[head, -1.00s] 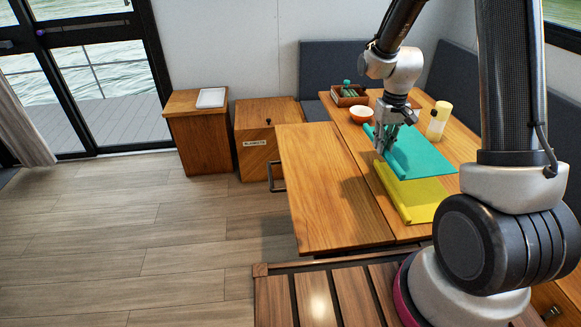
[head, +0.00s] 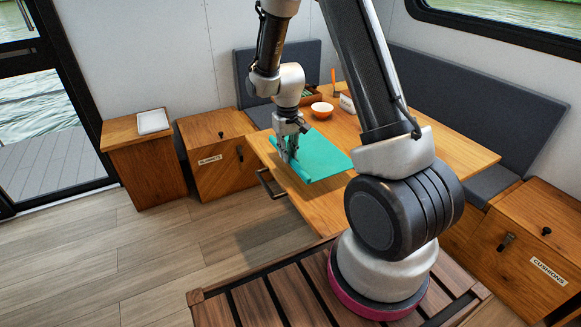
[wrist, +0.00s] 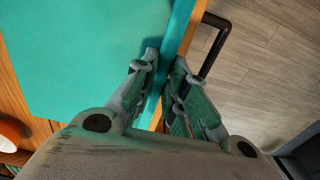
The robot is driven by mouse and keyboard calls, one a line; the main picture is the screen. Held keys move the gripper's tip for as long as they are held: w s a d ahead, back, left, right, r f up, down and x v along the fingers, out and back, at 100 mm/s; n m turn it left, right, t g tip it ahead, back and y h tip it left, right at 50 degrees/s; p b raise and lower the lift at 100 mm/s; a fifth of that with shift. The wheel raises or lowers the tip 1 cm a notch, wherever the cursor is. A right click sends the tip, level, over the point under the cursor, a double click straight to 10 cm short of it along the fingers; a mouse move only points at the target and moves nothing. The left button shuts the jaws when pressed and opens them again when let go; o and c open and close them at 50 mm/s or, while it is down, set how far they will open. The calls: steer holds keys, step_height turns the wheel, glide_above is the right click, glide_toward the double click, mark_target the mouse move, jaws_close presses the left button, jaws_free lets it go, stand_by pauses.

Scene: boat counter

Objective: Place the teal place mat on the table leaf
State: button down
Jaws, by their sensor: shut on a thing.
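The teal place mat (head: 322,160) lies flat over the table leaf (head: 312,198) at the table's left side. My gripper (head: 290,156) is shut on the mat's rolled or raised left edge. In the wrist view the mat (wrist: 80,60) fills the left, and its edge runs between the fingers of my gripper (wrist: 163,75). The mat's edge is close to the leaf's outer edge, above the metal handle (head: 268,185). I cannot tell whether the whole mat touches the wood. Part of the leaf is hidden under the mat.
An orange bowl (head: 322,110) and a tray of green things (head: 311,95) stand at the table's back. A small white thing (head: 347,103) stands beside them. My arm hides the table's middle, and the yellow mat is not visible. Wooden cabinets (head: 215,150) stand left; the floor there is clear.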

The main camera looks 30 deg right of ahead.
steer(key=shift+f, duration=2.8)
steer(key=shift+f, duration=0.1)
steer(key=c, duration=1.5)
jaws_free()
steer(key=shift+o, duration=0.2)
step_height(320, 180, up, 12)
steer(key=shift+f, duration=0.1)
step_height(320, 180, up, 8)
glide_above(288, 174)
steer(key=s, duration=0.3)
steer(key=s+d+r+t, duration=0.2)
steer(key=s+r+t, duration=0.1)
steer(key=s+r, duration=1)
steer(key=s+r+t, duration=0.1)
steer(key=s, duration=0.9)
steer(key=shift+s+d+r, duration=0.25)
steer(key=shift+d+r, duration=0.15)
